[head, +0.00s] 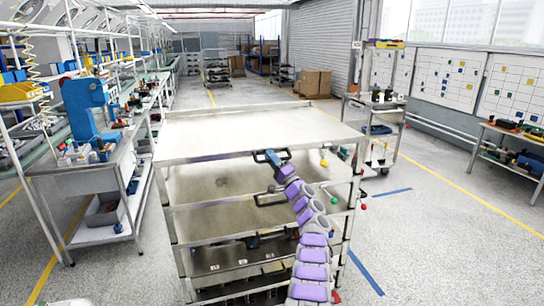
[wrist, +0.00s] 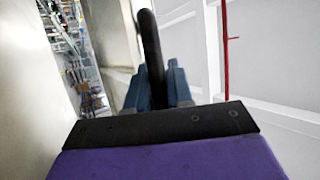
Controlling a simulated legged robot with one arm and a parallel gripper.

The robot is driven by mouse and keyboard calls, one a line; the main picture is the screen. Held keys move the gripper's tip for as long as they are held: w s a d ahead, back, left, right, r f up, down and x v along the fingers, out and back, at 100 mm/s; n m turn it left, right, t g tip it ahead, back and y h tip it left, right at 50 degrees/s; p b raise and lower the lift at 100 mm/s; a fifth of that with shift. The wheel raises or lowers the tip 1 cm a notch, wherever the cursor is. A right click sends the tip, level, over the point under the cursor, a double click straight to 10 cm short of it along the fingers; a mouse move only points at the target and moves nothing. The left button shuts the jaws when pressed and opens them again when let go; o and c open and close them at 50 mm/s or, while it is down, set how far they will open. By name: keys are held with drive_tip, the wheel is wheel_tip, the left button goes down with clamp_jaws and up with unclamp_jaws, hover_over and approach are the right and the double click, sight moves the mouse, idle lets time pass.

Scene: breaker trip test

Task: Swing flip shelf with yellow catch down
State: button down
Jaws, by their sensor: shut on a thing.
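A metal rack (head: 180,225) with several shelves stands in front of me. Its top panel (head: 240,130) looks about level, with a dark handle (head: 259,157) at its front edge. A yellow ball-shaped catch (head: 323,163) is at the right, just below that panel. My gripper (head: 272,158) is at the front edge of the top panel. In the wrist view my gripper (wrist: 152,88) is shut on the dark handle (wrist: 149,40), its blue jaws on either side of the bar. The jaws hide part of the bar.
A second handle (head: 268,201) is on the shelf below. Red (head: 363,206) and other coloured knobs are along the rack's right side. A workbench with a blue machine (head: 90,105) stands left, and a cart (head: 385,120) stands behind right. Floor to the right is clear.

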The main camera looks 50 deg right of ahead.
drive_tip(key=f, duration=0.1)
drive_tip(key=d+f, duration=0.1)
drive_tip(key=f, duration=0.1)
drive_tip(key=shift+s+d+m+g+h, duration=0.15)
drive_tip(key=shift+s+m+g+h, duration=0.1)
drive_tip(key=shift+m+g+h, duration=0.15)
drive_tip(key=c, duration=1.5)
unclamp_jaws()
drive_tip(key=shift+r, duration=0.1)
drive_tip(key=o, duration=0.3)
drive_tip(key=shift+s+a+r, duration=0.3)
drive_tip(key=shift+s+r, duration=0.05)
drive_tip(key=shift+o, duration=0.5)
drive_tip(key=shift+w+a+r, duration=0.1)
drive_tip(key=shift+w+r, duration=0.05)
drive_tip(key=shift+r, duration=0.05)
drive_tip(key=shift+w+d+r+n, duration=0.15)
drive_tip(key=shift+d+r+n, duration=0.05)
drive_tip(key=shift+d+n, duration=0.1)
drive_tip(key=shift+s+a+p, duration=0.35)
drive_tip(key=shift+s+a, duration=0.1)
drive_tip(key=shift+a, duration=0.05)
drive_tip(key=d+f+p+v, duration=0.1)
drive_tip(key=p+v, duration=0.1)
drive_tip(key=v, duration=1.4)
drive_tip(key=shift+f, duration=0.3)
